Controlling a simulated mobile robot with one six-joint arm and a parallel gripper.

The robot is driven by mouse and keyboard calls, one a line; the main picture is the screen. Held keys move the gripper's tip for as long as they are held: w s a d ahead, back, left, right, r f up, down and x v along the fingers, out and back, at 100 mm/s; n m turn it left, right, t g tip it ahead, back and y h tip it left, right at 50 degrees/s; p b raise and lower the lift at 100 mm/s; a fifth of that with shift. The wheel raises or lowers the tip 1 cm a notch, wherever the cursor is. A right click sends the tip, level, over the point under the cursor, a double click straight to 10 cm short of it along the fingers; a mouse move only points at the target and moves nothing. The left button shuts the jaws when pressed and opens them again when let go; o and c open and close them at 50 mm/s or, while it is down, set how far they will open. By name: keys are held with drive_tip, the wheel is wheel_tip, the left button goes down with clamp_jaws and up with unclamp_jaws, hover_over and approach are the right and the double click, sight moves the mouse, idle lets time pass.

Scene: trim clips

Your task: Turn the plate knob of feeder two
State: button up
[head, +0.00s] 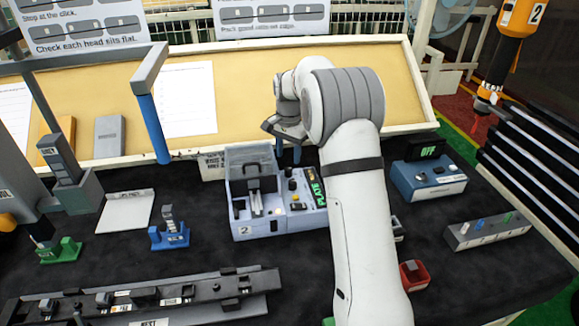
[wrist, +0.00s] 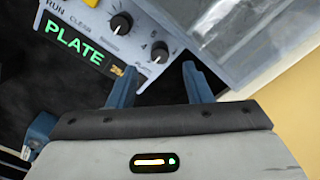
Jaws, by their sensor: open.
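Feeder two (head: 243,230) is a pale blue box marked 2 on the dark bench in the head view, with a clear lid and a control panel. Its green PLATE display (head: 318,193) also shows in the wrist view (wrist: 76,45). The wrist view shows two black knobs on the panel: one (wrist: 121,23) farther left, the other (wrist: 160,52) near the display's end. No contact shows.
My arm hides the bench right of the feeder. A blue box reading OFF (head: 428,180), a red bin (head: 413,275) and a grey block (head: 488,231) stand to the right. A blue clip stand (head: 170,238) is left; a dark rail (head: 150,300) lies in front.

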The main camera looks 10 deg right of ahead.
sight(288, 168)
wheel_tip(288, 168, down, 6)
drive_tip(key=shift+r+p, duration=0.1)
drive_tip(key=shift+p, duration=0.35)
drive_tip(key=shift+c, duration=0.4)
drive_tip(key=c, duration=0.9)
